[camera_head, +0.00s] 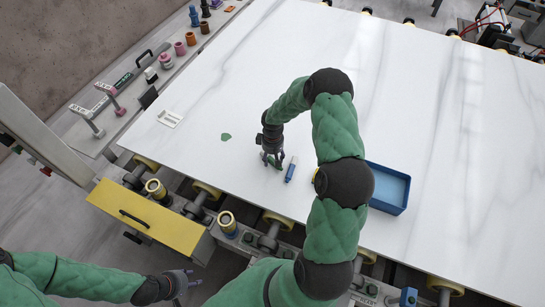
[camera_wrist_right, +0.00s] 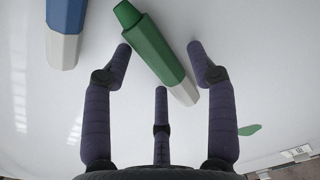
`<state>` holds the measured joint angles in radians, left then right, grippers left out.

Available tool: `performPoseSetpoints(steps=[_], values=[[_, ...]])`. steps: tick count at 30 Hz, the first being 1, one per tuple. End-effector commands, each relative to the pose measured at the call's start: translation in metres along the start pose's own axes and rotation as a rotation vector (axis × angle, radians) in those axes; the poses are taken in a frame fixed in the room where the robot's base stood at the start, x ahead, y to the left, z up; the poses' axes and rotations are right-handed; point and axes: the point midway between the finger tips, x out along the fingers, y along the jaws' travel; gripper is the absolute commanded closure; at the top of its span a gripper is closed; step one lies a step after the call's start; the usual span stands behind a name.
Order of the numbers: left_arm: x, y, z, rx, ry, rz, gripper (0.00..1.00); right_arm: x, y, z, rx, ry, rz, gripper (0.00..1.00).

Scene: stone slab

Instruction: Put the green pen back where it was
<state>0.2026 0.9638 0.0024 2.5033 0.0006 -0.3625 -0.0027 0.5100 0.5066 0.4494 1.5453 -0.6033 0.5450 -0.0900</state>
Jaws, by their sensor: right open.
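The green pen (camera_wrist_right: 150,50) has a green body and a pale end and lies on the white slab (camera_head: 420,120). In the right wrist view it lies slantwise between the spread fingers of my right gripper (camera_wrist_right: 160,62). In the head view this gripper (camera_head: 272,160) is low over the slab and largely hides the pen. The gripper is open; I cannot tell whether a finger touches the pen. A flat green mark (camera_head: 226,137) is on the slab to the left, also in the wrist view (camera_wrist_right: 249,129). My left gripper (camera_head: 187,279) is at the bottom left, away from the slab.
A blue pen (camera_head: 290,170) lies just right of my right gripper. A blue tray (camera_head: 406,196) sits further right, partly behind my right arm. A small white plate (camera_head: 170,118) lies near the slab's left edge. A yellow drawer (camera_head: 145,217) stands at the front.

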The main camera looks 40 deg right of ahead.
Motion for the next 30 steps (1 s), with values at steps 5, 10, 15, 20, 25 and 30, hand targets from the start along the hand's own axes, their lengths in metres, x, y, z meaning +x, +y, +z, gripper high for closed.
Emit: performPoseSetpoints(steps=[5, 10, 15, 20, 25, 30], values=[[-0.003, 0.001, 0.000, 0.000, 0.000, 0.000, 0.60, -0.003, 0.000, 0.000, 0.000, 0.000, 0.000, 0.42], [-0.006, 0.002, 0.000, 0.000, 0.000, 0.000, 0.60, -0.025, 0.001, -0.001, 0.000, 0.003, 0.002, 0.42], [-0.011, 0.004, 0.000, 0.000, 0.000, 0.000, 0.60, -0.061, 0.001, -0.001, 0.000, 0.003, 0.002, 0.42], [-0.014, 0.005, 0.001, 0.000, 0.000, 0.000, 0.60, -0.091, 0.000, -0.001, 0.000, 0.004, 0.002, 0.42], [-0.016, 0.006, 0.001, 0.000, 0.000, 0.000, 0.60, -0.113, 0.000, -0.001, -0.001, 0.001, 0.001, 0.42], [-0.017, 0.006, 0.001, 0.000, 0.000, 0.000, 0.60, -0.122, 0.000, 0.000, 0.000, 0.000, 0.000, 0.42]])
